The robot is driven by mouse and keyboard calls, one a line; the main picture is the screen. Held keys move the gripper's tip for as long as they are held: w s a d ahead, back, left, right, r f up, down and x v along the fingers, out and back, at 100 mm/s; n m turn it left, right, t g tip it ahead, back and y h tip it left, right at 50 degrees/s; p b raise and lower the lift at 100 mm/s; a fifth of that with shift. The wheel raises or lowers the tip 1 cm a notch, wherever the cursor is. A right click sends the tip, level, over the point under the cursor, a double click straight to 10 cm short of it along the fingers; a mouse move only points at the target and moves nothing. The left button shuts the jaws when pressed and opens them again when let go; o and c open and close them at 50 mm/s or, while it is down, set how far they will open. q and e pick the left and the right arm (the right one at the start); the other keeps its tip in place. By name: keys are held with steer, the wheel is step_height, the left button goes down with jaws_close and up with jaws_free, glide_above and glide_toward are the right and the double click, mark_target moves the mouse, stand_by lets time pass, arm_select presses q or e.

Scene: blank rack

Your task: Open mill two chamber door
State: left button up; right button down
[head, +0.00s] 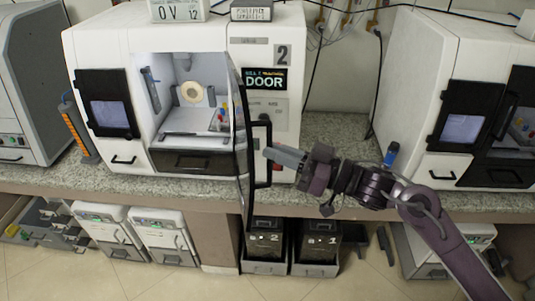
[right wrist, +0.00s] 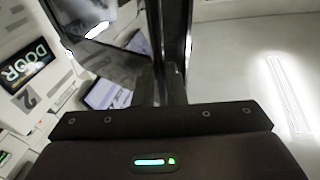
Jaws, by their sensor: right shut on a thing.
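Mill two (head: 150,50) is the white machine marked 2 in the head view. Its dark-framed chamber door (head: 240,125) stands swung outward, almost edge-on to the head camera. The lit chamber (head: 188,100) shows a pale round disc (head: 191,93) inside. My right gripper (head: 270,154) is shut on the black door handle (head: 266,135) at the door's outer side. In the right wrist view, the fingers (right wrist: 162,88) meet at the dark door edge (right wrist: 176,40); the exact grip is partly hidden. My left gripper is in neither view.
Another white mill (head: 430,80) stands on the right, and a grey machine (head: 25,90) on the left. A blue-capped bottle (head: 391,154) stands on the speckled counter (head: 345,135) near my right arm. Black bins (head: 264,240) and white units (head: 165,235) sit below.

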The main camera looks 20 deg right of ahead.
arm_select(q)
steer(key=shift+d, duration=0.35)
arm_select(e)
steer(key=shift+w+d+r, duration=0.2)
steer(key=shift+w+d, duration=0.2)
steer(key=shift+d, duration=0.15)
steer(key=c, duration=1.8)
jaws_free()
steer(key=shift+o, duration=1.1)
steer(key=shift+w+a+f, duration=0.1)
steer(key=shift+w+f, duration=0.05)
steer(key=shift+w, duration=0.15)
steer(key=shift+o, duration=0.5)
steer(key=shift+w+a+f, duration=0.1)
steer(key=shift+w+f, duration=0.15)
steer(key=shift+w, duration=0.1)
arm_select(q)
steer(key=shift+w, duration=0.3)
arm_select(e)
steer(key=shift+s, duration=0.2)
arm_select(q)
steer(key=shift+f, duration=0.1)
